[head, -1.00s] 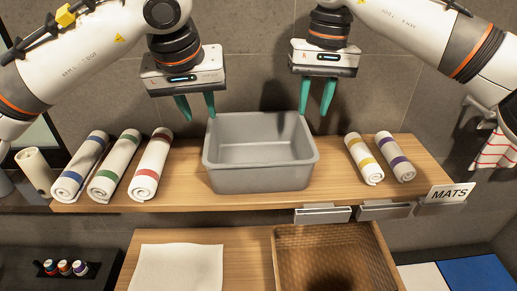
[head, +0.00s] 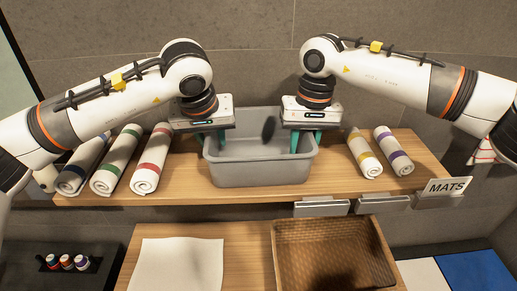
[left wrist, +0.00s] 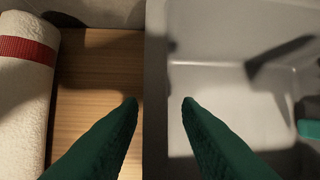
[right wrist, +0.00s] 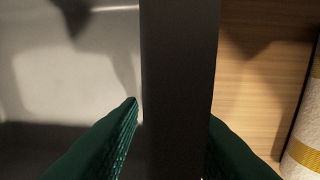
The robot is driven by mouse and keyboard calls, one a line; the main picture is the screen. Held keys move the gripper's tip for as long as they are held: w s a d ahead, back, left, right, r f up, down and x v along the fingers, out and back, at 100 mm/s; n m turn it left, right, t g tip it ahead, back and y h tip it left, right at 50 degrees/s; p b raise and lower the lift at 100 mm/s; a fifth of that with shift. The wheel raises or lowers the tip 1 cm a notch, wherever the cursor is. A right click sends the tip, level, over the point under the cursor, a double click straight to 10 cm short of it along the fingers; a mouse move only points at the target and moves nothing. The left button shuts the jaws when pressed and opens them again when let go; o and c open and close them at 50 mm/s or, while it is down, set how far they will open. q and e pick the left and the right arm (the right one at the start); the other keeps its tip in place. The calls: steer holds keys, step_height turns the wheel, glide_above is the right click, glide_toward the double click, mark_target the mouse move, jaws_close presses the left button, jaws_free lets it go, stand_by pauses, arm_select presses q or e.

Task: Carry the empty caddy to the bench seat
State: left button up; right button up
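The empty grey caddy (head: 262,172) stands upright on the wooden shelf (head: 215,195), between rolled towels. My left gripper (head: 210,141) is at its left wall. In the left wrist view its green fingers (left wrist: 160,103) are open on either side of that wall, with gaps showing. My right gripper (head: 306,143) is at the right wall. In the right wrist view its fingers straddle the wall (right wrist: 180,70), which hides part of the right finger; no firm grip shows. A lower wooden surface (head: 255,240), perhaps the bench seat, lies in front of and below the shelf.
Several striped towels flank the caddy, with a red-banded roll (head: 151,160) on the left and a yellow-banded roll (head: 364,155) on the right. A white mat (head: 178,265) and a wicker basket (head: 335,222) occupy the lower surface. A MATS sign (head: 448,188) stands at the shelf's right end.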

arm_select(q)
steer(key=shift+w+f, duration=0.15)
steer(key=shift+f, duration=0.05)
arm_select(e)
steer(key=shift+w+f, duration=0.1)
steer(key=shift+f, duration=0.1)
arm_select(q)
jaws_close()
arm_select(e)
jaws_close()
arm_select(q)
steer(key=shift+r, duration=0.2)
arm_select(e)
steer(key=shift+r, duration=0.2)
